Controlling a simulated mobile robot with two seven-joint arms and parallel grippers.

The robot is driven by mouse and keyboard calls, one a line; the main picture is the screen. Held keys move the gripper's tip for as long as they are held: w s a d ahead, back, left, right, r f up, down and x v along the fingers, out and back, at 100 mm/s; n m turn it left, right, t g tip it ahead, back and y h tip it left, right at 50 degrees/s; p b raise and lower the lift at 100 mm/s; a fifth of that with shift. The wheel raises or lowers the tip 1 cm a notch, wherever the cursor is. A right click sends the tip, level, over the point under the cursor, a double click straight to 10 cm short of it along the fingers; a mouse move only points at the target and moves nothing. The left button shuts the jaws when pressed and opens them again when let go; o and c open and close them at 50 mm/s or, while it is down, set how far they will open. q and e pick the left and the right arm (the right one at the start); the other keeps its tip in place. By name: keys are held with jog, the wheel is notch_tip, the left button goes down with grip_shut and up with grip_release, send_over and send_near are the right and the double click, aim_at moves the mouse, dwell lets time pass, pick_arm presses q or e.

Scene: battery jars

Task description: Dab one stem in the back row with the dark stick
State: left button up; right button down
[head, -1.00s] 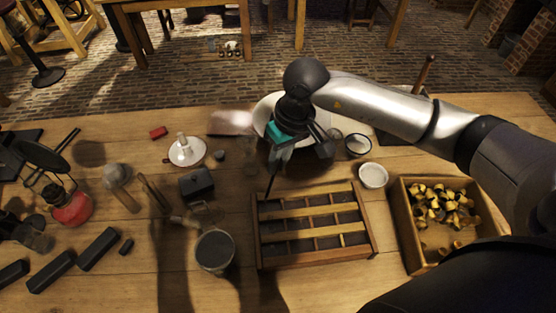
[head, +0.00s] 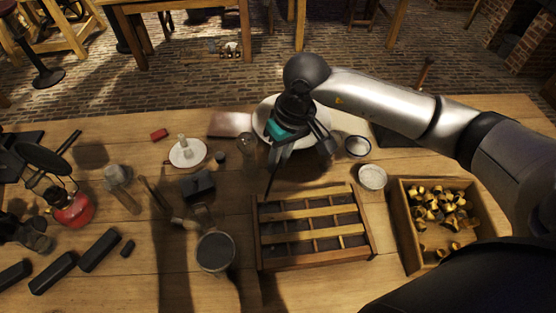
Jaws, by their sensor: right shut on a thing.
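My right gripper (head: 278,150) is in the upper middle of the head view, shut on a thin dark stick (head: 271,178). The stick points down, and its lower tip is just above or beside the back left corner of a wooden rack (head: 262,247). I cannot tell if the tip touches anything. The rack has several compartments in rows between wooden bars. Its compartments look dark, and I cannot make out single stems in the back row. My left gripper is not in view.
A box of yellow-and-dark pieces (head: 406,238) stands right of the rack. A small white bowl (head: 373,177) is behind it. A dark-filled jar (head: 215,251) stands left of the rack. A white plate (head: 262,118) lies behind my gripper. A red lamp (head: 72,208) stands at far left.

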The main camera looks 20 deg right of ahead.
jog(key=shift+r+p, duration=0.65)
jog(key=shift+r, duration=1.05)
